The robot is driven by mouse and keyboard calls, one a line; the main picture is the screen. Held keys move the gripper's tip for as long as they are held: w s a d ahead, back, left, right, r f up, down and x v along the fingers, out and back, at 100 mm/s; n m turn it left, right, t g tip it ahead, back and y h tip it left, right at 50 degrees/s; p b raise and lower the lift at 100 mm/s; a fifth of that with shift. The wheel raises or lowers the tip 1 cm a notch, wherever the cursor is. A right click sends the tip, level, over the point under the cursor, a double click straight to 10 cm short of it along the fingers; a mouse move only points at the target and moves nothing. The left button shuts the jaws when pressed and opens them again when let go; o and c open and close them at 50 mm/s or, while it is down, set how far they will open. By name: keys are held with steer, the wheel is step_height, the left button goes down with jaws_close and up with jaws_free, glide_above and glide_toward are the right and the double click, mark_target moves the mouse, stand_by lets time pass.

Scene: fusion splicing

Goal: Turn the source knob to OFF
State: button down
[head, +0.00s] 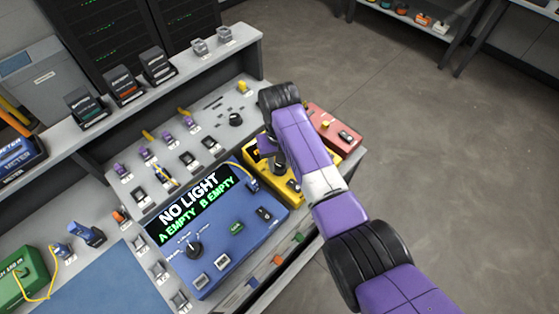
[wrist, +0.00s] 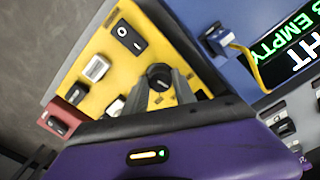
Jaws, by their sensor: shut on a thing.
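The yellow source box (head: 290,190) sits on the bench between the blue splicer unit and a red box, partly hidden by my arm in the head view. In the wrist view the yellow box (wrist: 102,42) shows a round black knob (wrist: 159,72). My gripper (wrist: 161,80) is shut on this knob, one grey finger on each side. The knob's markings are too small or hidden to read. In the head view my gripper (head: 277,163) is over the yellow box and hides the knob.
The blue unit (head: 225,235) reads "NO LIGHT, A EMPTY, B EMPTY". A black rocker switch (wrist: 130,39) and pale connectors (wrist: 97,68) lie close to my fingers. The red box (head: 335,128) stands beyond the yellow one. A yellow cable (wrist: 250,66) runs by the blue unit.

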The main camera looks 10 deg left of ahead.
mark_target(279, 166)
steer(key=n, duration=0.5)
steer(key=shift+w+r+n, duration=0.1)
steer(key=shift+n, duration=0.3)
stand_by(0.4)
steer(key=c, duration=1)
jaws_free()
steer(key=shift+r, duration=3.9)
